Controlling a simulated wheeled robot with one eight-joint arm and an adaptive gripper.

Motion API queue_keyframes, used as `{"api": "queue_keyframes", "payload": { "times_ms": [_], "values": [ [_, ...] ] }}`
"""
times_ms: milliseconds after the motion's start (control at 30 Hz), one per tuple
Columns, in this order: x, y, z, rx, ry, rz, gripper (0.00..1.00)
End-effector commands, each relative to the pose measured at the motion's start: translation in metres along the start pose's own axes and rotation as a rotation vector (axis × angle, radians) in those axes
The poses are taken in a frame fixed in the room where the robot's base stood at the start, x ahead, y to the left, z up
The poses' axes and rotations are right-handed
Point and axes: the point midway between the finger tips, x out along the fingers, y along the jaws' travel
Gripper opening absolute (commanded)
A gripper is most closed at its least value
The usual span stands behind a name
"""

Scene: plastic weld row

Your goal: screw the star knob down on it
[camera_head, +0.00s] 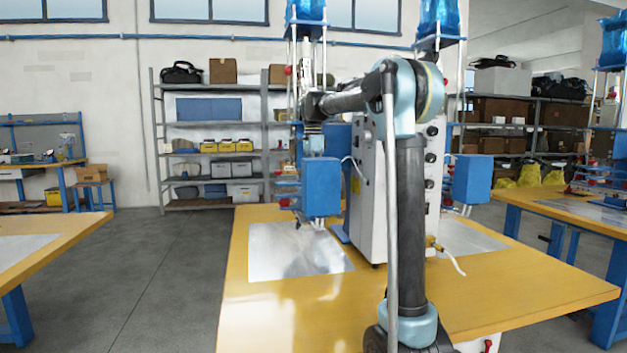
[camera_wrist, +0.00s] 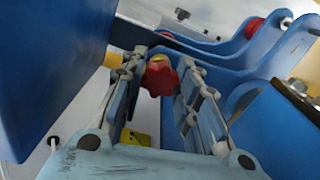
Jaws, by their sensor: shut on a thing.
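In the wrist view the red star knob (camera_wrist: 158,79) sits between the two fingers of my gripper (camera_wrist: 162,60), near their tips. My gripper is shut on the knob. A small yellow piece shows at the knob's far end, close to the fingertips. What the knob sits on, and its thread, are hidden. In the head view my arm reaches over to the blue and white welding machine (camera_head: 368,200) on the yellow table. The knob and my fingers are too small or hidden to make out there.
A blue housing (camera_wrist: 50,60) stands close on the left of the fingers. Blue curved brackets (camera_wrist: 225,45) are close on the right. In the head view a metal plate (camera_head: 290,255) lies on the yellow table (camera_head: 480,295). The table's front right is clear.

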Motion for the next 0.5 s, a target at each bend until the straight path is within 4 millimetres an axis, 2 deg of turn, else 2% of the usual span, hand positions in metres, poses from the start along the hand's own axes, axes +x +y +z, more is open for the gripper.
{"api": "queue_keyframes", "payload": {
  "times_ms": [500],
  "values": [
    [0.0004, -0.0003, -0.0006, 0.534, -0.005, 0.000, 0.05]
  ]
}}
